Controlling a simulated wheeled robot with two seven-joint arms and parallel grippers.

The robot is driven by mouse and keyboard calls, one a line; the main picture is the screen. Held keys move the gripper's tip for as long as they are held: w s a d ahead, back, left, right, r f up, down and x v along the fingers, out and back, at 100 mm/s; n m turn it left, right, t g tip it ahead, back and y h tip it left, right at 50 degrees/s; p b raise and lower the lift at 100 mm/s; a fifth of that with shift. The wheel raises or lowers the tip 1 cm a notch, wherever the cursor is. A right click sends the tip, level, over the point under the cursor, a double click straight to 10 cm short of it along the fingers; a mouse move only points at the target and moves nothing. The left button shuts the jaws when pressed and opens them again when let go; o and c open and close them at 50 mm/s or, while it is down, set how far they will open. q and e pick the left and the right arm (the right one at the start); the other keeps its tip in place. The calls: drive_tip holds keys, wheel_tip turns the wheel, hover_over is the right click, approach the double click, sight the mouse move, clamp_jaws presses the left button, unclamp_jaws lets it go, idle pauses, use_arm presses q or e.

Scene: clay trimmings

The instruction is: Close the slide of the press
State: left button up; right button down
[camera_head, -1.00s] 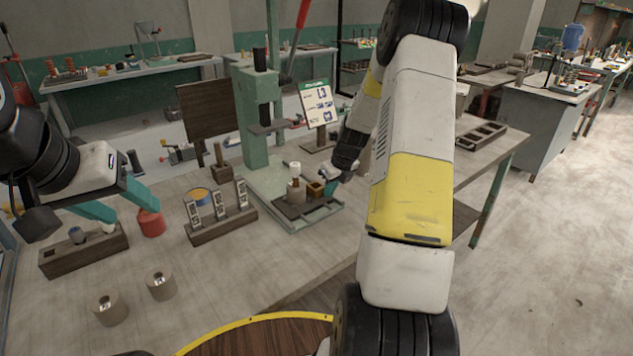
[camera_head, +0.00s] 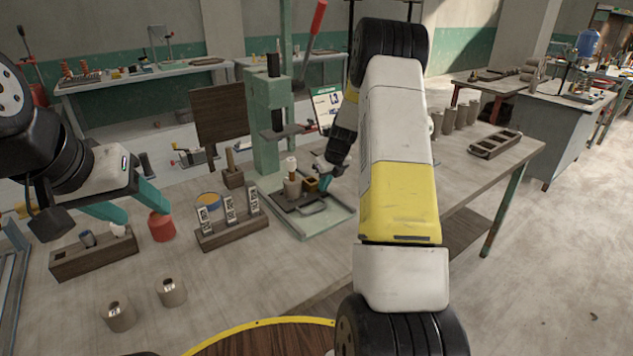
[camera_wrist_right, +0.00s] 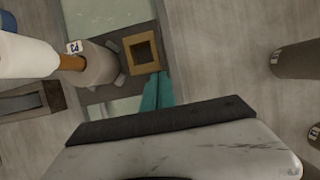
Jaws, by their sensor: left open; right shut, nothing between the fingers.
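The green press (camera_head: 264,140) stands on the bench. In its base tray (camera_head: 326,218) lies the dark slide (camera_head: 286,203), with bare tray at the front right. The slide carries a pale cylinder (camera_head: 292,187) with a white-topped handle, and a square brass mould (camera_head: 311,184). They also show in the right wrist view: the cylinder (camera_wrist_right: 98,64) and the mould (camera_wrist_right: 142,52). My right gripper (camera_head: 326,182) is shut and empty, its teal tips (camera_wrist_right: 158,92) close beside the mould; contact is unclear. My left gripper (camera_head: 134,205) is open near the red pot.
A red pot (camera_head: 161,226), a wooden block with pegs (camera_head: 92,257) and a rack of tagged strips (camera_head: 233,234) stand left of the press. Several cylinders (camera_head: 455,118) stand right. The front bench middle is clear.

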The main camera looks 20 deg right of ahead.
drive_tip(key=w+a, duration=0.1)
drive_tip(key=w, duration=0.2)
drive_tip(key=w+a, duration=0.1)
drive_tip(key=w, duration=0.3)
drive_tip(key=w+a, duration=0.2)
drive_tip(key=w, duration=0.1)
drive_tip(key=shift+w, duration=0.25)
drive_tip(key=shift+w+r, duration=0.1)
drive_tip(key=shift+w, duration=0.25)
